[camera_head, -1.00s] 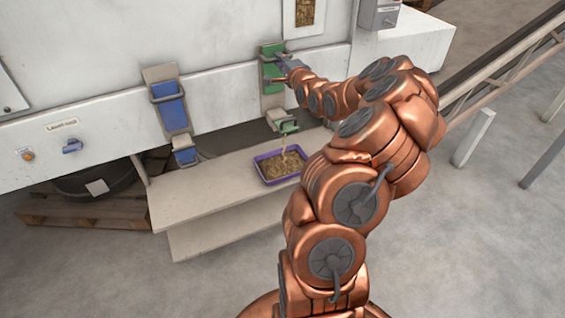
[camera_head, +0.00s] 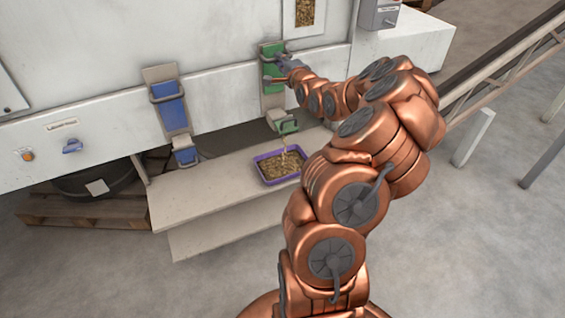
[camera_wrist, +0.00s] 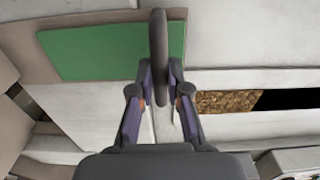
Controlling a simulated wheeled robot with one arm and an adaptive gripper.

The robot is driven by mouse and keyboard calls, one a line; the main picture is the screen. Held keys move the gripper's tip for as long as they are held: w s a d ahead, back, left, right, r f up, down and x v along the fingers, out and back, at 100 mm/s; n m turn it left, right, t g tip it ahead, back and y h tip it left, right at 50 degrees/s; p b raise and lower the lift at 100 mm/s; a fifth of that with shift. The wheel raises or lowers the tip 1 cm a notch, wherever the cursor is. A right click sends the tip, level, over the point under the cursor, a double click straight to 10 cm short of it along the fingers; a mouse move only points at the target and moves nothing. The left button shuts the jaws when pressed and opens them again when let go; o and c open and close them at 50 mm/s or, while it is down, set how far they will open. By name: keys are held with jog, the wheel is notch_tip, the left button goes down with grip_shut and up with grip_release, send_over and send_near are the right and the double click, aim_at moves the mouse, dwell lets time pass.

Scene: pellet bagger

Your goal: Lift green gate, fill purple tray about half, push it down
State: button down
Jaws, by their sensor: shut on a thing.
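The green gate (camera_head: 272,66) is on the white machine front, above a green-lipped spout (camera_head: 285,126). My gripper (camera_head: 282,66) is shut on the gate's dark bar handle. In the wrist view my gripper (camera_wrist: 159,88) has its fingers on both sides of the dark handle (camera_wrist: 158,50), with the green plate (camera_wrist: 112,50) beside it. The purple tray (camera_head: 258,167) stands on the ledge under the spout. Tan pellets lie in it, and a thin stream of pellets falls from the spout into it.
A blue gate (camera_head: 170,108) with its own spout (camera_head: 186,156) is to the left. The pale ledge (camera_head: 190,205) is bare left of the tray. A window with pellets (camera_head: 305,14) is above. A conveyor rail (camera_head: 505,65) runs at the right.

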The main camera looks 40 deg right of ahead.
dwell(0.6)
jog(key=shift+f+b, duration=1.05)
jog(key=shift+f, duration=1.25)
jog(key=c, duration=1)
grip_release()
jog(key=shift+o, duration=0.2)
jog(key=shift+s, duration=0.1)
jog(key=b+v, duration=0.4)
jog(key=v, duration=0.3)
jog(key=shift+b, duration=0.3)
